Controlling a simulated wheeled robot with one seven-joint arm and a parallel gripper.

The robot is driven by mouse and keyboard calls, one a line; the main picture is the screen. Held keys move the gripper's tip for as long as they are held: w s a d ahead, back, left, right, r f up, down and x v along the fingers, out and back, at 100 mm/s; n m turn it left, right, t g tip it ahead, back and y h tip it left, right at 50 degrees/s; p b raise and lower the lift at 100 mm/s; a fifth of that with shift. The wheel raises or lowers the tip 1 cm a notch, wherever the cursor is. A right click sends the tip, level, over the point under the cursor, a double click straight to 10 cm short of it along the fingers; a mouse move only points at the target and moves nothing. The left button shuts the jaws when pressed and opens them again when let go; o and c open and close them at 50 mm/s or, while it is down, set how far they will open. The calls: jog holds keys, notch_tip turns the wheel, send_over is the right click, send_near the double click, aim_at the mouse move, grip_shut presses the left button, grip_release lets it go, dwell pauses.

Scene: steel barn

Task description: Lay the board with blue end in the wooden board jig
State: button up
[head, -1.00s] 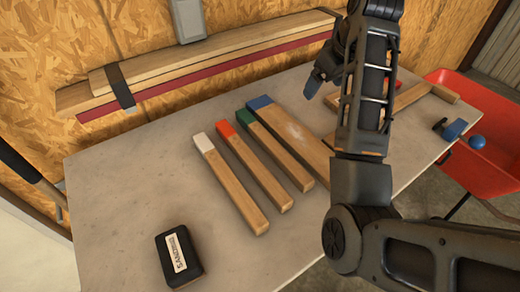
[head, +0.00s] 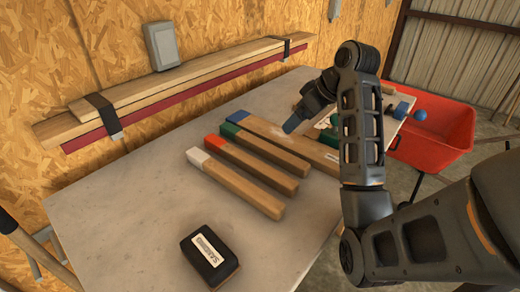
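The board with blue end (head: 268,128) lies flat on the table, farthest back of a row of boards and wider than the others. Its blue end (head: 238,116) points left, and its right part passes behind my arm. My gripper (head: 291,124) points down over the middle of this board. The fingers overlap the board in the picture; I cannot tell whether they touch it or whether they are apart. The wooden board jig is not clearly visible; my arm covers the table's right part, where only small bits of wood and green show.
Boards with green (head: 230,130), red (head: 215,141) and white (head: 199,156) ends lie in front. A black sanding block (head: 210,256) sits at the table's front. A red wheelbarrow (head: 440,135) stands right. Strapped planks (head: 180,85) run along the wall. The table's left is clear.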

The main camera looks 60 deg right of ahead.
aim_at(284, 136)
jog(key=shift+a+f, duration=0.25)
jog(key=x, duration=0.7)
jog(key=shift+w+f, duration=0.1)
jog(key=shift+f, duration=0.15)
jog(key=c, duration=1.1)
jog(key=shift+r, duration=0.1)
notch_tip(284, 136, up, 10)
jog(key=p, duration=1)
